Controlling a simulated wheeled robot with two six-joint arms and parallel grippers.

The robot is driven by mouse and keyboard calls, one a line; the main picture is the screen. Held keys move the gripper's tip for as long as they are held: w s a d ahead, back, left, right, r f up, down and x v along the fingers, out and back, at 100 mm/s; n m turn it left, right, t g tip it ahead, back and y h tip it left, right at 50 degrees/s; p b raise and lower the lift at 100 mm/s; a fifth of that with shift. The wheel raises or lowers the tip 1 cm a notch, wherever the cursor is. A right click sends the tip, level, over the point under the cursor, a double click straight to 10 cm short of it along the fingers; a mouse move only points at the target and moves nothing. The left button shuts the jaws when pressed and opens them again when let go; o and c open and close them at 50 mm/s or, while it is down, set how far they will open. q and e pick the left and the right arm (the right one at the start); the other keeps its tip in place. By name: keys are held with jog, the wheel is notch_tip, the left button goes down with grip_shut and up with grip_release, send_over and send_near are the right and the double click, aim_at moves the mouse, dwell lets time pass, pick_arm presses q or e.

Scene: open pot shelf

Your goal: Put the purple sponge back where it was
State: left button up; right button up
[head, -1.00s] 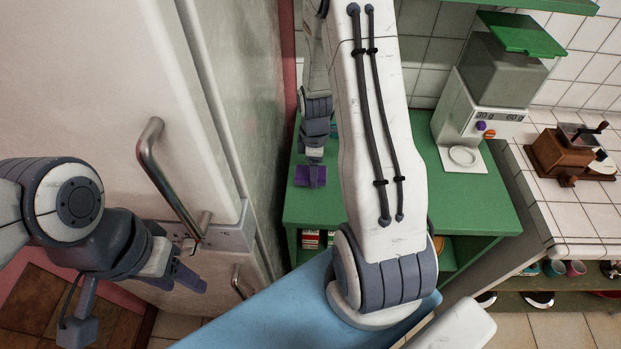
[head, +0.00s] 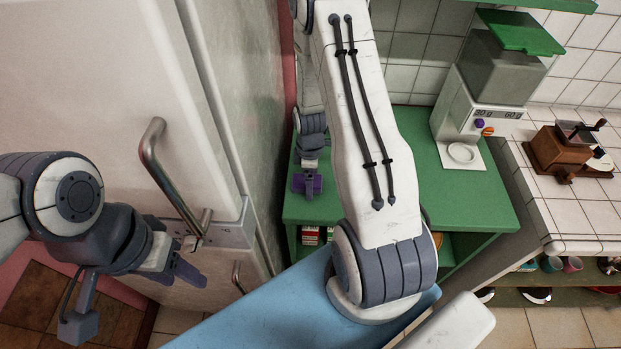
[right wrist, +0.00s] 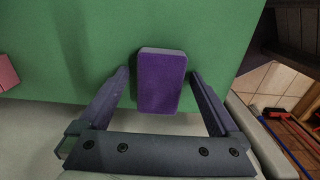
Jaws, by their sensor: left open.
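The purple sponge (right wrist: 161,82) is in the right wrist view, against the green counter top (right wrist: 210,30). My right gripper (right wrist: 160,74) is open around it, with a gap between the sponge and each finger. In the head view the sponge (head: 307,184) is a small purple patch at the right gripper's tips, on the left part of the green counter top (head: 455,190). Whether it rests fully on the counter is hard to tell. My left gripper (head: 135,300) is open and empty at the lower left, in front of the fridge.
The white fridge with a metal handle (head: 172,175) stands left of the counter. A white scale (head: 465,125) with a grey and green container is at the counter's back right. A wooden grinder (head: 562,150) stands on the tiled worktop. A pink object (right wrist: 8,74) shows at the wrist view's left edge.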

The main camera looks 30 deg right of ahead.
jog(key=shift+r, duration=0.5)
notch_tip(320, 180, up, 11)
jog(key=b, duration=0.1)
jog(key=shift+r, duration=0.2)
jog(key=shift+s, duration=0.1)
dwell(0.4)
